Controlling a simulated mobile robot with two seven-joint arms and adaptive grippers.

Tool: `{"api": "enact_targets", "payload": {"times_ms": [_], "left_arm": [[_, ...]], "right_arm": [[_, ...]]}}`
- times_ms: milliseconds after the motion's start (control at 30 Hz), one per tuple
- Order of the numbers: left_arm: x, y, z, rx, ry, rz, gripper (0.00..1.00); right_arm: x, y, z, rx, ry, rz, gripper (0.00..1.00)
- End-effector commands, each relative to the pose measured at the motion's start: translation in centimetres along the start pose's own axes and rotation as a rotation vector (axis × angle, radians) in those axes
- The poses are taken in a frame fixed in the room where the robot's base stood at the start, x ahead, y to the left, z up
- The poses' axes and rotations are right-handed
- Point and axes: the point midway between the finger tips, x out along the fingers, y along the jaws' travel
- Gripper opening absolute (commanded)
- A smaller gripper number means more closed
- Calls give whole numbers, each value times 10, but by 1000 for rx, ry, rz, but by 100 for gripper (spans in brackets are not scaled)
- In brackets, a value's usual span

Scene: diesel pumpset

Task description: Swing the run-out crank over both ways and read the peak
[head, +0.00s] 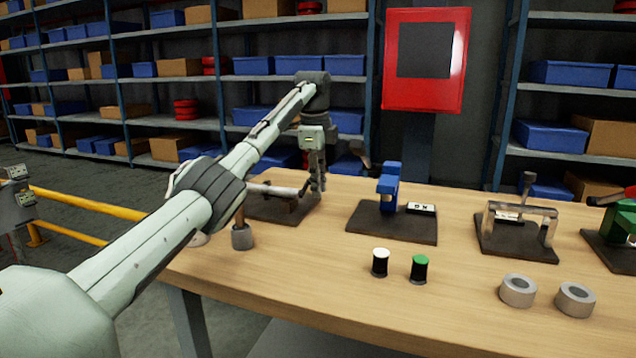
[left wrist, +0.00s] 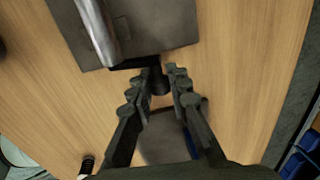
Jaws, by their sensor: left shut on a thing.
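The run-out rig at the left of the bench has a dark base plate (head: 262,208) and a grey horizontal shaft (head: 273,189). In the left wrist view the shaft (left wrist: 97,30) lies over the plate's edge (left wrist: 170,30). My left gripper (head: 318,187) points down at the rig's right end. In the left wrist view its fingers (left wrist: 163,82) are closed around a small dark knob (left wrist: 158,86), seemingly the crank handle, just off the plate. The rest of the crank is hidden or unclear. My right gripper is not in view.
A blue fixture (head: 389,187) with a small white display (head: 421,208) stands right of the rig. Further right are a grey bridge-shaped fixture (head: 521,210) and a green one (head: 616,224). Two small pots and two grey rings sit nearer the front. The central front bench (head: 340,300) is clear.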

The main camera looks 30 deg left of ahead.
Motion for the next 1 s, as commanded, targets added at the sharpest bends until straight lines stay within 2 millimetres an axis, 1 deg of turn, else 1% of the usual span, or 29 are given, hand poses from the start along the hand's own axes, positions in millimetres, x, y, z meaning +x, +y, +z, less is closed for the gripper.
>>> {"api": "enact_targets", "payload": {"times_ms": [400,1000], "left_arm": [[5,0,-1,0,0,87,0],[6,0,0,-1,0,107,0]], "right_arm": [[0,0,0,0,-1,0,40],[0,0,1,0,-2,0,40]]}}
